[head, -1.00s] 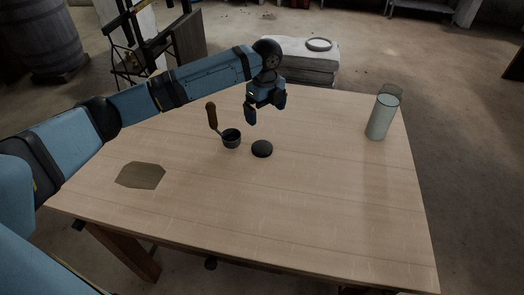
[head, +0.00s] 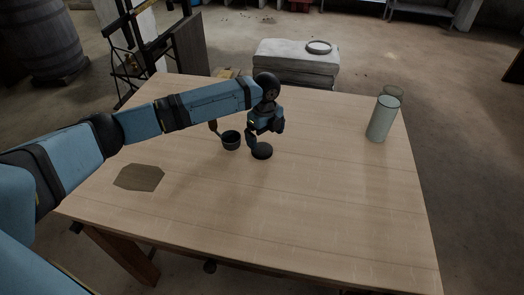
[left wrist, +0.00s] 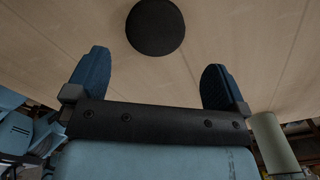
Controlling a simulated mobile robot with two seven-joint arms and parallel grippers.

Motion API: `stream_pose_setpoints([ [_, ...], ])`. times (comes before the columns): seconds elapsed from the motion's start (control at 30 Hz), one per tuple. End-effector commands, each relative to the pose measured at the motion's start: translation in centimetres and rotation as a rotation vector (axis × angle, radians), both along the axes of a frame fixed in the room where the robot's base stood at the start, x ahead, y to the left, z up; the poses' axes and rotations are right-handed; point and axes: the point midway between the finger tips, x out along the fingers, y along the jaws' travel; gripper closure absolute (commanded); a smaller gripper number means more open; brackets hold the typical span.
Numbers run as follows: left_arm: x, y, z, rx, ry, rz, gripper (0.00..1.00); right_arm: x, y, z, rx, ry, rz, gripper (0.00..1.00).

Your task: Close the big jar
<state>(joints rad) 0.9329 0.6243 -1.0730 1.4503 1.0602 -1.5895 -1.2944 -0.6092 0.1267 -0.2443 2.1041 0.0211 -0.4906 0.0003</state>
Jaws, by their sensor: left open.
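The big jar (head: 382,120) is a tall clear cylinder with pale contents, upright at the right of the table; no lid shows on its top. It also shows at the lower right of the left wrist view (left wrist: 273,143). A round black lid (head: 262,152) lies flat near the table's middle, and the left wrist view shows it (left wrist: 155,27) beyond the fingertips. My left gripper (head: 266,137) is open and empty, pointing down just above and behind the lid; its two fingers (left wrist: 154,72) are spread apart. My right gripper is not in view.
A flat brown board (head: 139,177) lies at the table's left. The table (head: 330,200) is clear in front and between lid and jar.

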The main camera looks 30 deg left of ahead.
Motion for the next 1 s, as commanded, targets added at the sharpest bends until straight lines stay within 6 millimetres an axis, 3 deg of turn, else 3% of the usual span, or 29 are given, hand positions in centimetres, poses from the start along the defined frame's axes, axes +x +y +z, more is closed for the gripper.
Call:
stream_pose_setpoints([
  [0.27,-0.1,0.1,-0.3,0.000,0.001,0.000,0.00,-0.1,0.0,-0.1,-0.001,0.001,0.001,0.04],
  [0.63,-0.5,0.6,-5.1,0.002,0.001,0.001,0.00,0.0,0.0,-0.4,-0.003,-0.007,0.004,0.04],
  [0.97,-0.5,0.6,-5.2,0.001,0.000,0.000,0.00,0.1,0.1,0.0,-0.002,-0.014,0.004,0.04],
  [1.0,-0.5,0.6,-5.2,0.001,0.000,0.000,0.05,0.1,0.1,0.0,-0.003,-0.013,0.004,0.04],
])
